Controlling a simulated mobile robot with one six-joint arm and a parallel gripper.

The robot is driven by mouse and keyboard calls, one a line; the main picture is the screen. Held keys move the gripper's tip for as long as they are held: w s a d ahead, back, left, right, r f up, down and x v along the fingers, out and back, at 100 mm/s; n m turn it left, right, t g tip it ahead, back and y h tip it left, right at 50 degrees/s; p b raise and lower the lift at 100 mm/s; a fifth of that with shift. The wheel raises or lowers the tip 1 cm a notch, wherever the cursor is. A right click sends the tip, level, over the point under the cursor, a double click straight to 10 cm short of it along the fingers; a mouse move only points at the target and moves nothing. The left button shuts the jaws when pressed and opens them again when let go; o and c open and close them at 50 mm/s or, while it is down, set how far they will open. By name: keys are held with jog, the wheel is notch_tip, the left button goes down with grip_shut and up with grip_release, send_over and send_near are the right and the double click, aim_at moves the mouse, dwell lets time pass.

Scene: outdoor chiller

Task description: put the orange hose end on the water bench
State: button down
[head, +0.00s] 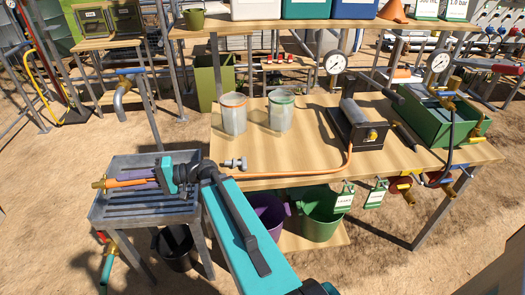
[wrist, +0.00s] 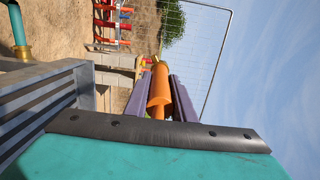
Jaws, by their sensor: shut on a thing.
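The orange hose end (head: 128,183), with a brass tip, is held between the purple fingers of my gripper (head: 122,179). In the wrist view the orange hose end (wrist: 159,92) lies between the two purple fingers (wrist: 160,84). My gripper is over the grey slatted bench (head: 175,207) at the left, which I take as the water bench. The hose end lies roughly level, its brass tip pointing left near the bench's left edge. I cannot tell whether it touches the slats. The bench's edge also shows in the wrist view (wrist: 85,85).
A blue-handled tap (head: 127,83) stands behind the bench. A wooden table (head: 240,180) to the right holds two jars (head: 233,113), a black device (head: 357,122) with another orange hose, and a green box (head: 440,120). A black bucket (head: 174,248) stands under the bench.

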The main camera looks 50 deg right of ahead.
dwell(0.4)
jog(key=s+d+r+m+t+h+p, duration=0.1)
jog(key=s+d+r+t, duration=0.3)
jog(key=d, duration=0.7)
jog(key=s+d+r+m+g+h, duration=0.15)
jog(key=s+d, duration=0.35)
jog(key=d, duration=0.6)
jog(key=s+d+r+m+t+h, duration=0.1)
jog(key=s+d+r+h, duration=0.1)
jog(key=s+d, duration=0.6)
jog(key=s+d+r+m+t+h+p, duration=0.1)
jog(key=s+d+r, duration=0.2)
jog(key=s+d, duration=0.5)
jog(key=shift+s+d+r+m+t+h, duration=0.2)
jog(key=shift+s+m+t+h, duration=0.15)
jog(key=shift+s, duration=0.6)
jog(key=shift+w+f, duration=0.1)
jog(key=shift+w, duration=0.05)
jog(key=w+d+p, duration=0.1)
jog(key=w+d, duration=0.2)
jog(key=w, duration=0.4)
jog(key=w+d+f+p, duration=0.1)
jog(key=w+d, duration=0.2)
jog(key=w, duration=0.4)
jog(key=shift+w+f, duration=0.2)
jog(key=shift+w, duration=0.05)
